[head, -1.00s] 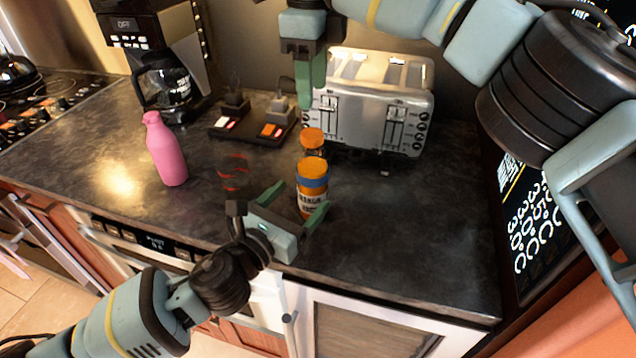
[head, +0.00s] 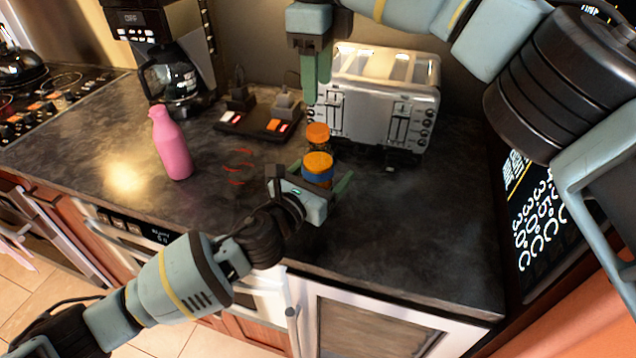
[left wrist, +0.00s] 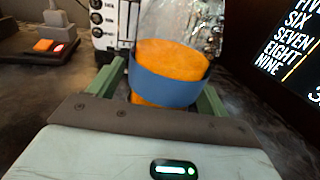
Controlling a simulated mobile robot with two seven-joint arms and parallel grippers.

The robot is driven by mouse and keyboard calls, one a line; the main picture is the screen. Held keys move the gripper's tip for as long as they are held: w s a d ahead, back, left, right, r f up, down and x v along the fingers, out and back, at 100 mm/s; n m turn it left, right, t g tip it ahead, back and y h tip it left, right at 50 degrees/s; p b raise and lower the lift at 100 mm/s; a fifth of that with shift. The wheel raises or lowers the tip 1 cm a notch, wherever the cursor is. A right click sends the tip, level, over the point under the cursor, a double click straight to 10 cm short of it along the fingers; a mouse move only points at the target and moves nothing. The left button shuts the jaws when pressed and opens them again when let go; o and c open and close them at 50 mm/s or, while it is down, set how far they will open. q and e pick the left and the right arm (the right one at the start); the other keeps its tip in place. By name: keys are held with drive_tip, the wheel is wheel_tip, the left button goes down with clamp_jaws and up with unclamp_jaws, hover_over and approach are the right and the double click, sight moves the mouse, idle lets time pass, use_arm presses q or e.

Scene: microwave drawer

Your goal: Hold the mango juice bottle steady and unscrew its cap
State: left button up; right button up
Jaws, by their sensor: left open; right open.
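My right gripper (head: 310,82) is open, pointing down above and behind the bottle, in front of the toaster.
A pink bottle (head: 172,148) and a coffee maker (head: 165,60) stand farther left. The counter's right front is clear.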

use_arm(q)
clamp_jaws()
use_arm(e)
drive_tip(key=m, duration=1.2)
drive_tip(key=shift+m, duration=0.3)
drive_tip(key=m, duration=0.4)
drive_tip(key=shift+m, duration=0.3)
drive_tip(key=m, duration=0.4)
drive_tip(key=shift+m, duration=0.3)
drive_tip(key=m, duration=0.4)
drive_tip(key=shift+m, duration=0.3)
drive_tip(key=m, duration=0.5)
